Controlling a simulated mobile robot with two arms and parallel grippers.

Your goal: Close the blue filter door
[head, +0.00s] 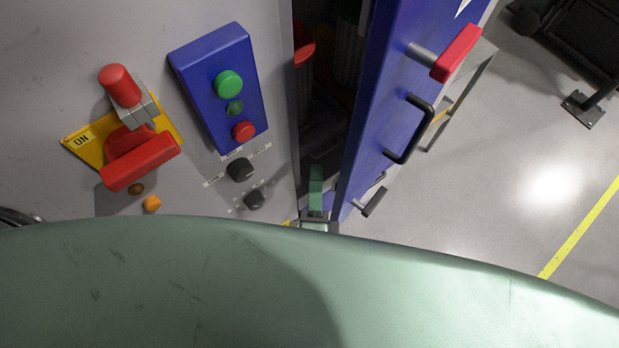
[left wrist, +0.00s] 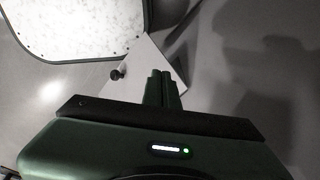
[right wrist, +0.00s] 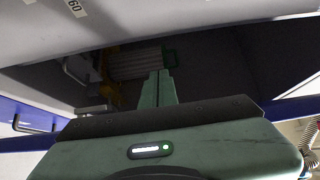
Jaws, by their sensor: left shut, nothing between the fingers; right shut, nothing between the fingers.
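The blue filter door (head: 392,100) stands open in the head view, swung out to the right of the grey cabinet. It carries a red-ended handle (head: 456,54), a black pull handle (head: 416,130) and a lower black knob (head: 374,201). My right gripper (head: 316,178) is shut and empty at the dark opening between the cabinet and the door, apart from the handles. In the right wrist view its shut fingers (right wrist: 158,88) point into the dark interior. My left gripper (left wrist: 160,86) is shut and empty in the left wrist view, and hidden in the head view.
The grey cabinet front (head: 215,190) bears a blue button box (head: 200,75), a red switch lever (head: 140,162) on a yellow plate and small knobs. My green body covers the lower head view. Open floor (head: 540,190) lies to the right of the door.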

